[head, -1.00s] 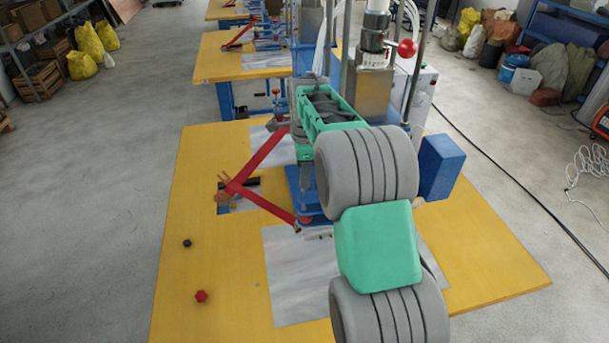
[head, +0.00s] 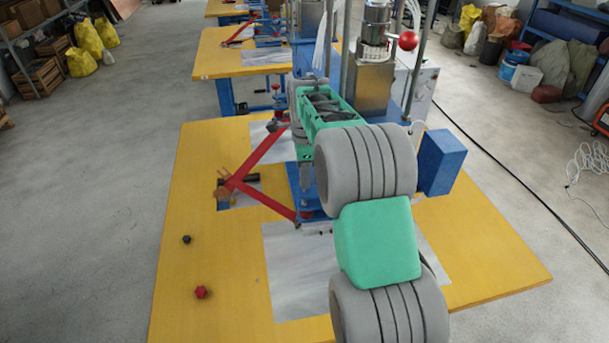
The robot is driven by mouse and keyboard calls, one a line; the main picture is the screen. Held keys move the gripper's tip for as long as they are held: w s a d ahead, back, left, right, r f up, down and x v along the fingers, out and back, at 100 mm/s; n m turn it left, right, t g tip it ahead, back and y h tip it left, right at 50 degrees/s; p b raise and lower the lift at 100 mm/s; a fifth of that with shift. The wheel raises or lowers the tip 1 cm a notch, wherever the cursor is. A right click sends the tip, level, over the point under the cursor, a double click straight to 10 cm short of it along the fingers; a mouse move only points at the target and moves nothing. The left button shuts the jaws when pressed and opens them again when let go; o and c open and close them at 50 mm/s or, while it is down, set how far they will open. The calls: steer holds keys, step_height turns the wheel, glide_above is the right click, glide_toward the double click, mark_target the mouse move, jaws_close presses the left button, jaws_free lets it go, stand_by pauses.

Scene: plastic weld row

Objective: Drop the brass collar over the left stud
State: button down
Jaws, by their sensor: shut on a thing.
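I cannot make out the brass collar or the left stud in the head view. My arm stretches from the bottom right up over the yellow table (head: 215,240), and its green far section ends in front of the nearest press (head: 372,88). The arm hides much of the press's work area. I cannot make out my gripper or its fingers. A grey tapered part (head: 307,178) shows just left of the arm, above a blue base (head: 312,212); I cannot tell what it belongs to.
Red bars (head: 262,160) form an angled linkage left of the press. A blue box (head: 441,162) stands to its right. A black knob (head: 187,239) and a red knob (head: 201,292) are on the left of the table. A metal sheet (head: 295,265) lies at front; the left table area is mostly clear.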

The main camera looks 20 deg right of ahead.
steer(key=shift+f, duration=0.2)
steer(key=shift+f+b, duration=0.5)
steer(key=shift+f, duration=0.25)
steer(key=shift+f, duration=0.4)
stand_by(0.8)
steer(key=c, duration=1.1)
jaws_free()
steer(key=shift+o, duration=0.4)
steer(key=o, duration=0.3)
steer(key=shift+r, duration=0.1)
